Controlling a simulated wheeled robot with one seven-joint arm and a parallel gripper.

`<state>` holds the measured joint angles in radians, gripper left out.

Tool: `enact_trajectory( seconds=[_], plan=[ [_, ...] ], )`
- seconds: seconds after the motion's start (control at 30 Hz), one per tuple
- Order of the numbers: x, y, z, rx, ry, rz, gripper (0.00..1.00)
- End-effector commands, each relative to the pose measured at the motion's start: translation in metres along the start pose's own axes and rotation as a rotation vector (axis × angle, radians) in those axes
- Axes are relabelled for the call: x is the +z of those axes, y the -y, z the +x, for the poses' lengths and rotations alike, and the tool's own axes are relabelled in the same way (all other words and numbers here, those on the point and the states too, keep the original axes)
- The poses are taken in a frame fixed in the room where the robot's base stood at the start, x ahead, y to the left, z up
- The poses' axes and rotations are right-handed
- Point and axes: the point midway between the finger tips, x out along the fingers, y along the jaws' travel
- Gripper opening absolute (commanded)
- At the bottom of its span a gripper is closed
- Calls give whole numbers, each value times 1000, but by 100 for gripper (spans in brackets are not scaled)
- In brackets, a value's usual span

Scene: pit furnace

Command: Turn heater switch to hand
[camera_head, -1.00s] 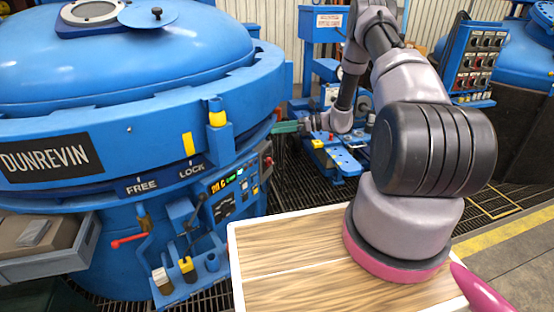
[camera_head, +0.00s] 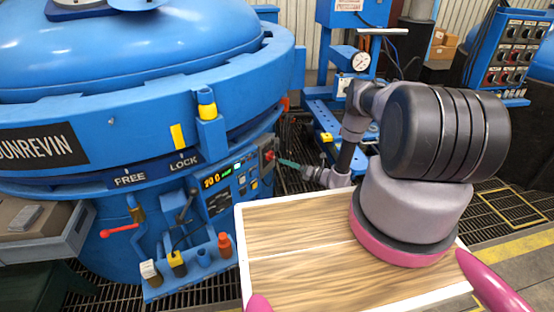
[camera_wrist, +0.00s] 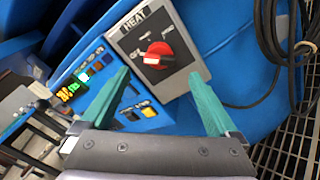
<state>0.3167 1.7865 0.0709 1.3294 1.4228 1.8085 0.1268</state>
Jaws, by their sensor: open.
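The heater switch (camera_wrist: 157,55) is a red knob on a grey plate labelled HEAT, near the top middle of the wrist view. OFF is printed left of the knob and other position words stand above it; they are small and tilted. A white mark shows on the knob's left side, towards the OFF side. The switch is also small at the right end of the control panel in the head view (camera_head: 268,156). My gripper (camera_wrist: 165,90) is open and empty, with its green fingers apart below the knob and not touching it. In the head view my gripper (camera_head: 287,163) faces the switch.
The blue panel (camera_wrist: 95,75) with lit displays and buttons lies left of the switch. Black cables (camera_wrist: 285,45) hang on the right. A wooden-topped surface (camera_head: 300,250) is below my arm.

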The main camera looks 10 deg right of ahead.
Motion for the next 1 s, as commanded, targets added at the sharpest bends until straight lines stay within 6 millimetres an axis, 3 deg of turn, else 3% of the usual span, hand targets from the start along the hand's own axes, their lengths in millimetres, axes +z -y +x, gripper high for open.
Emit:
enact_trajectory(
  seconds=[0.1,0.3,0.73,0.77,0.97,1.0],
  plan=[
    [-1,-1,24,3,-2,-2,95],
    [0,-1,53,2,-1,-2,95],
    [0,0,64,0,0,0,95],
    [0,0,64,0,0,0,87],
    [0,0,64,0,0,0,11],
    [0,0,64,0,0,0,9]
  ],
)
